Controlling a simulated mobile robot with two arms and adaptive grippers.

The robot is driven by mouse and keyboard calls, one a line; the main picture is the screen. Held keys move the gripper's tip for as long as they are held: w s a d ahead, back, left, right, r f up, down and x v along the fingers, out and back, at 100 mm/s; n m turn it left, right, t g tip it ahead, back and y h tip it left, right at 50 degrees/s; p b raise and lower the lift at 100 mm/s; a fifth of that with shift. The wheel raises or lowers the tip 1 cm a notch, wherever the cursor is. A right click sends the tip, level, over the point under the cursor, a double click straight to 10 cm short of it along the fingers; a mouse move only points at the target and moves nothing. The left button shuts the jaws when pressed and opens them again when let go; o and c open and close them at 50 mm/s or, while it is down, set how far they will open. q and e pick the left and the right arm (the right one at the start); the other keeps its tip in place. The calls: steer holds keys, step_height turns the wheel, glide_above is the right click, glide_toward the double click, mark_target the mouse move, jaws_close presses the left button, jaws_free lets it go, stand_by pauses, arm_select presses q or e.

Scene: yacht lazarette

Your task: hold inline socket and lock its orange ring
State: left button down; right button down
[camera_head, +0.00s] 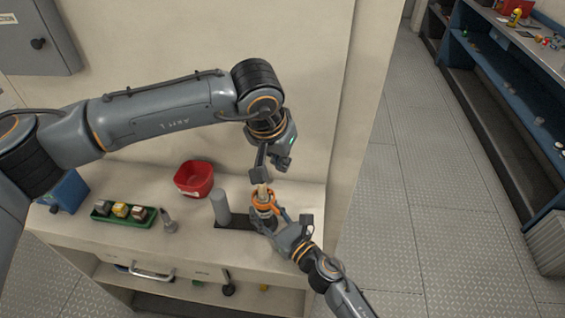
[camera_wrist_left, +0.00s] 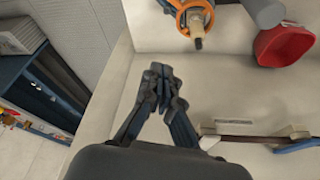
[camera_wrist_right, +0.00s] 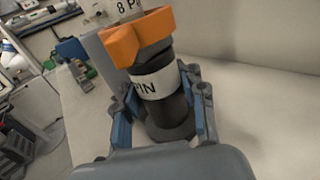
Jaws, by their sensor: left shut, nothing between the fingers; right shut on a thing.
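The inline socket stands upright on the bench, a black body (camera_wrist_right: 168,105) with a white label band. Its orange ring (camera_head: 264,203) sits near its top, and the ring's lugs show in the right wrist view (camera_wrist_right: 138,38). A pale connector piece rises above the ring. My right gripper (camera_head: 272,222) is shut around the socket's black body, below the ring; it shows close up in the right wrist view (camera_wrist_right: 165,110). My left gripper (camera_wrist_left: 163,90) is shut and empty. In the head view it is above the socket, apart from the ring as the left wrist view shows.
A grey cylinder (camera_head: 221,207) stands beside the socket on a dark base. A red bin (camera_head: 194,179) is behind it to the left. A green tray (camera_head: 123,214) with small blocks and a small grey tool (camera_head: 168,222) lie farther left. The wall closes off the back.

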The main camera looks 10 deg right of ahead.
steer(key=c, duration=0.7)
jaws_free()
steer(key=shift+d, duration=0.1)
